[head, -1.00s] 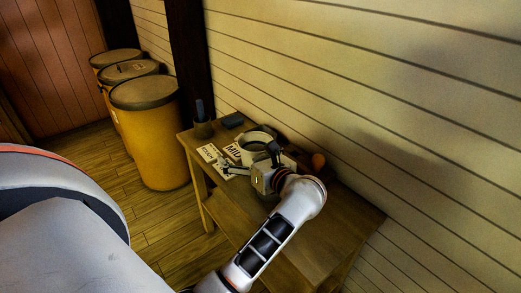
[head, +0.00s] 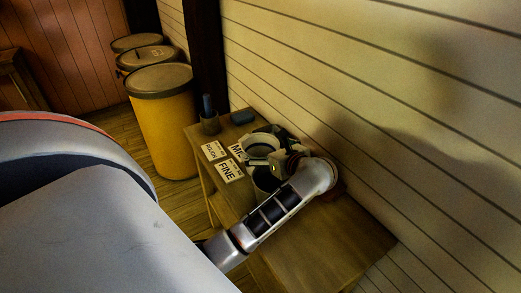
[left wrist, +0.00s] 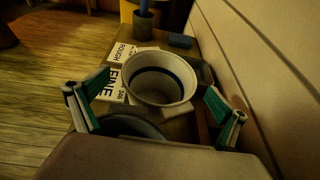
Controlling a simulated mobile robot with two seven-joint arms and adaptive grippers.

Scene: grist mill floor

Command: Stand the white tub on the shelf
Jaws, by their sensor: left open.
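The white tub (head: 262,158) stands upright on the wooden table by the wall. The gripper is open, with one green-padded finger on each side of the tub's near part; contact cannot be told. In the head view my left gripper (head: 281,150) is close by the tub at its right, partly hidden by its own wrist. My right gripper is not in view. I cannot clearly make out a separate shelf.
Cards marked ROUGH (head: 213,151), FINE (head: 229,171) and MID (head: 238,152) lie left of the tub. A cup with a blue handle (head: 209,122) and a dark block (head: 243,117) stand behind. A dark round vessel (left wrist: 130,125) sits nearer. Yellow barrels (head: 162,125) stand left; the table's right end is clear.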

